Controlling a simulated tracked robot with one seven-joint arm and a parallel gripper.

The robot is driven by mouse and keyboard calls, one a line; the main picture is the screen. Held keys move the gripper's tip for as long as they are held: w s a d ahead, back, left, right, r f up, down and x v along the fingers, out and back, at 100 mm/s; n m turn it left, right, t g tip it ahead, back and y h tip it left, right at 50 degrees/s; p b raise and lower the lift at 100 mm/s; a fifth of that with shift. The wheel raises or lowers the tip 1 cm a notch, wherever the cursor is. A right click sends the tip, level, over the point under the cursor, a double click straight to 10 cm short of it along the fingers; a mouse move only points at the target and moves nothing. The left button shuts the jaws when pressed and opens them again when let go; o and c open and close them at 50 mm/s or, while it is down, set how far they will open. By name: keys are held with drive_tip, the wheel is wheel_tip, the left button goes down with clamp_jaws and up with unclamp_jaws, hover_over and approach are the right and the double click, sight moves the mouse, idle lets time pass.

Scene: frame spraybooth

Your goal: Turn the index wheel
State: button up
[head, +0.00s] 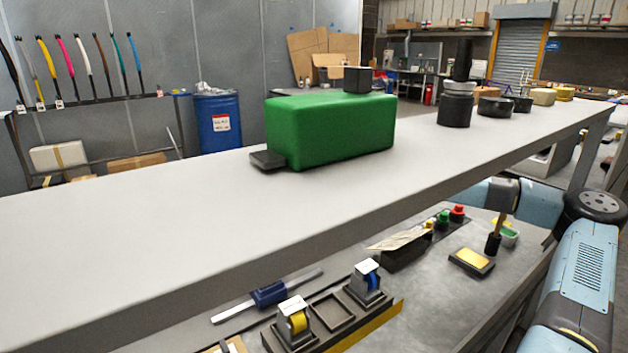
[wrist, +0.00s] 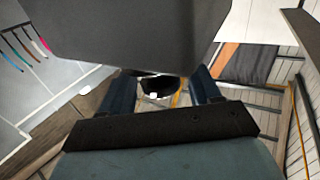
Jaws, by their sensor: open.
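I cannot tell for sure which thing is the index wheel. In the head view, two small grey stands on the lower bench hold a yellow wheel-like part (head: 298,321) and a blue wheel-like part (head: 373,279). In the wrist view, my gripper (wrist: 162,85) is open, with a dark blue finger on each side. A dark rounded shape with a small white patch (wrist: 153,95) shows between the fingers; I cannot tell what it is or whether it is touched. A large dark block (wrist: 125,30) fills the upper part of that view. I cannot make out my fingertips in the head view.
A long grey shelf (head: 130,225) runs over the lower bench and hides part of it. A green block (head: 330,130) and several dark cylinders (head: 456,108) stand on it. On the bench are a blue-handled tool (head: 268,293), a yellow-topped pad (head: 472,260) and coloured buttons (head: 457,212).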

drive_tip(key=shift+a, duration=0.8)
drive_tip(key=c, duration=1)
drive_tip(key=shift+n+g, duration=0.4)
drive_tip(key=shift+g, duration=0.3)
drive_tip(key=n+g+h, duration=0.1)
drive_tip(key=g, duration=0.1)
drive_tip(key=n+g, duration=0.2)
drive_tip(key=n+g+h, duration=0.1)
drive_tip(key=g, duration=0.1)
drive_tip(key=shift+s+d+n+g+h, duration=0.1)
drive_tip(key=shift+s+n+g+h, duration=0.2)
drive_tip(key=shift+s, duration=0.05)
drive_tip(key=shift+s+d+n+g+h, duration=0.1)
drive_tip(key=shift+s+n+g+h, duration=0.05)
drive_tip(key=shift+n+g+h, duration=0.75)
drive_tip(key=shift+s+d+n+g+h, duration=0.1)
drive_tip(key=shift+n+g+h, duration=0.65)
drive_tip(key=shift+g+h, duration=0.25)
drive_tip(key=shift+s+d+n+g+h, duration=0.1)
drive_tip(key=shift+s+n+g+h, duration=0.05)
drive_tip(key=shift+n+g+h, duration=0.8)
